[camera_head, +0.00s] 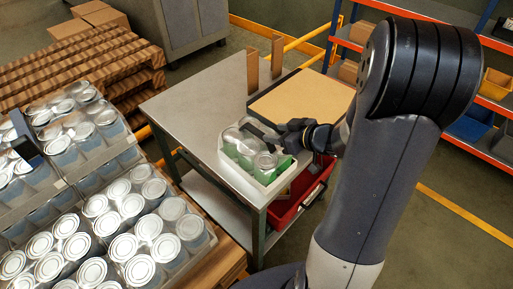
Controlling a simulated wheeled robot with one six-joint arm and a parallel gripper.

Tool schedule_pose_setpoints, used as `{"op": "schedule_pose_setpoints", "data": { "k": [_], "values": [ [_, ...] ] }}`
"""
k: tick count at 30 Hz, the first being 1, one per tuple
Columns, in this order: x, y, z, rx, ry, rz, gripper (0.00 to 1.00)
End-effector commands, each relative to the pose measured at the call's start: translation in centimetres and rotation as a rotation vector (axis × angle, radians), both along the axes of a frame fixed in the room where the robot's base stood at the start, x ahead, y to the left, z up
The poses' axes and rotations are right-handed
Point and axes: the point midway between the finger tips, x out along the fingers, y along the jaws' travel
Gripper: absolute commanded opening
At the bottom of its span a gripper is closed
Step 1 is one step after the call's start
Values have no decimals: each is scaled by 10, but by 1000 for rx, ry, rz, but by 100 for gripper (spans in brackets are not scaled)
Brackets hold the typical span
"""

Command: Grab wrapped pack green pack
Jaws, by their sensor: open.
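A white bin (236,176) stands on the near corner of the grey worktable. In it are clear-wrapped items with round silvery tops, and green (238,156) shows beneath and around them. I take this green to be the green wrapped pack, but I cannot tell how many packs there are. My gripper (262,137) is open over the bin, with its dark fingers close above the items. I cannot tell whether the fingers touch anything. My gripper and the round tops hide part of the green.
The worktable (185,105) holds a tan board in a dark tray (305,98) behind my gripper. A red bin (288,208) sits below. Several wrapped cans on trays (130,225) fill the left. Shelving (490,88) stands right. The table's left part is clear.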

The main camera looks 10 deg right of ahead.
Motion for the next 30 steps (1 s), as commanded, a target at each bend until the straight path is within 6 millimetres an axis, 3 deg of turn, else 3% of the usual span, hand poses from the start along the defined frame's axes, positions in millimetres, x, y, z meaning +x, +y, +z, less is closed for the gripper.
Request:
{"op": "schedule_pose_setpoints", "data": {
  "k": [4, 19, 30],
  "values": [
    [17, 13, -13, 1, 2, 4, 46],
    [52, 46, -42, 1, 2, 1, 46],
    [58, 49, -45, 0, 1, -1, 44]
  ]
}}
